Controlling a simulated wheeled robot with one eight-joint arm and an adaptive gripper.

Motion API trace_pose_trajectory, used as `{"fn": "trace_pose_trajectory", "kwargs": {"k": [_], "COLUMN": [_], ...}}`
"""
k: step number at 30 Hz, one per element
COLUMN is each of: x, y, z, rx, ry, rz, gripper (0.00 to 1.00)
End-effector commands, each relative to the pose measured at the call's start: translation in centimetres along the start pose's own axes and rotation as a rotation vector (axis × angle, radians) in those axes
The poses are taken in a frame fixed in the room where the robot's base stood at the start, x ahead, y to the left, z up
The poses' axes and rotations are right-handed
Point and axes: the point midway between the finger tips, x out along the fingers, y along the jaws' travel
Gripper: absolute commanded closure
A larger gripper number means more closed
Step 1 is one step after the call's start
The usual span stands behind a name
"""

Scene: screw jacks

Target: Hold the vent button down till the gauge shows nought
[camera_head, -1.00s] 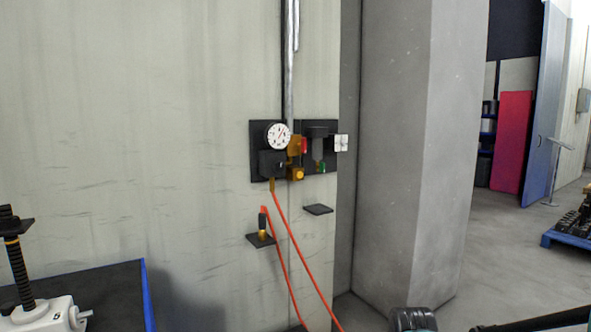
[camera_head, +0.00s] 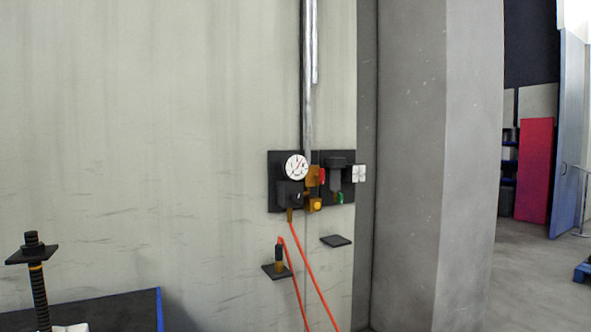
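The round white gauge (camera_head: 296,167) is on a black panel (camera_head: 275,205) on the wall, right of the picture's middle. Its dark needle seems to slant up and right, but the figures are too small to read. A yellow button (camera_head: 316,205) sits on a brass-coloured block low on the panel, just right of and below the gauge. It looks like the vent button; I cannot tell whether it is pressed in. My gripper is not in view, and nothing is seen touching the button.
A red part (camera_head: 321,176) and a black filter unit (camera_head: 336,175) are beside the gauge. An orange hose (camera_head: 312,270) hangs below, near two small dark shelves (camera_head: 336,241). A screw jack (camera_head: 39,290) and dark blue-edged surface (camera_head: 120,308) are lower left. A grey pillar (camera_head: 410,160) stands right.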

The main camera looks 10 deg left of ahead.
Motion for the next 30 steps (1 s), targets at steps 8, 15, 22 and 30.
{"fn": "trace_pose_trajectory", "kwargs": {"k": [8,15,22,30], "x": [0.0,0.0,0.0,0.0], "y": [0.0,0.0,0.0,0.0], "z": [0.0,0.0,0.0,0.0], "rx": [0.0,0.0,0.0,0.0], "ry": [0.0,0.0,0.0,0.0], "rz": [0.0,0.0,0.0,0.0], "gripper": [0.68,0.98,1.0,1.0]}}
